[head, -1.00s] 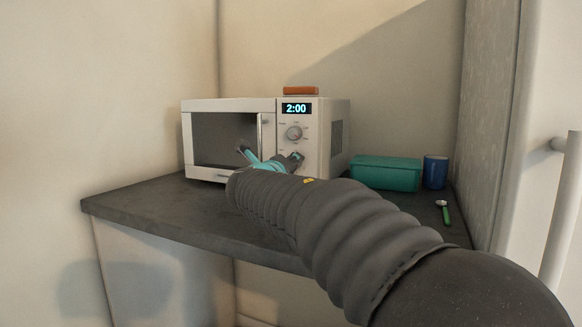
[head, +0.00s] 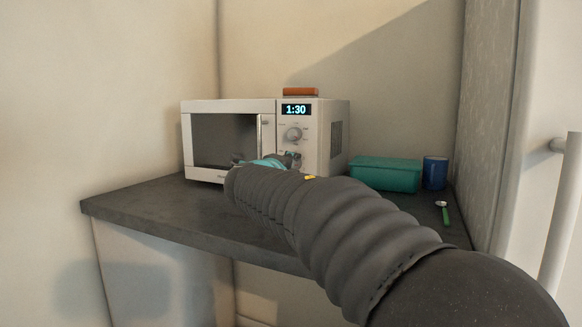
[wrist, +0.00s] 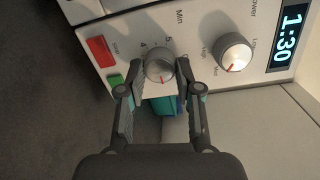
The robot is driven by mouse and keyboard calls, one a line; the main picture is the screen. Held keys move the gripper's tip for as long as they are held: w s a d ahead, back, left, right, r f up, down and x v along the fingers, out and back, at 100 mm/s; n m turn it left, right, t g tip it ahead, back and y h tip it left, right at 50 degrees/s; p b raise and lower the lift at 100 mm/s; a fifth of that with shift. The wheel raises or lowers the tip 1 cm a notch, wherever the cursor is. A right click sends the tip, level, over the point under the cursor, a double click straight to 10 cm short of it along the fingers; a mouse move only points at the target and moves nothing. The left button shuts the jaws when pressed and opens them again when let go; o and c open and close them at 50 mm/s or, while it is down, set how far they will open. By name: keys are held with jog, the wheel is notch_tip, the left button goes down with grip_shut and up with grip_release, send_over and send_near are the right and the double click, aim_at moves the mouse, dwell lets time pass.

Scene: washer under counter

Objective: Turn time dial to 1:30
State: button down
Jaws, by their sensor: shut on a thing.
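The white microwave (head: 316,165) stands on the dark counter. Its display (head: 296,110) reads 1:30, and the wrist view shows the same display (wrist: 287,36). The time dial (wrist: 159,66), a silver knob with a red mark, sits between the fingers of my gripper (wrist: 160,84) in the wrist view. My gripper is shut on this lower dial. In the head view my gripper (head: 268,161) is in front of the microwave's lower panel, and my arm hides part of it. The upper power dial (head: 294,134) is clear of my gripper; it also shows in the wrist view (wrist: 233,52).
A red button (wrist: 99,51) and a green button (wrist: 115,80) sit near the time dial. A teal box (head: 385,174), a blue cup (head: 435,173) and a green-handled spoon (head: 445,213) are right of the microwave. An orange-brown block (head: 300,91) lies on top.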

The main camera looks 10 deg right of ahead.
jog(key=c, duration=0.8)
grip_release()
jog(key=shift+o, duration=0.2)
jog(key=v, duration=1.2)
jog(key=shift+r, duration=0.1)
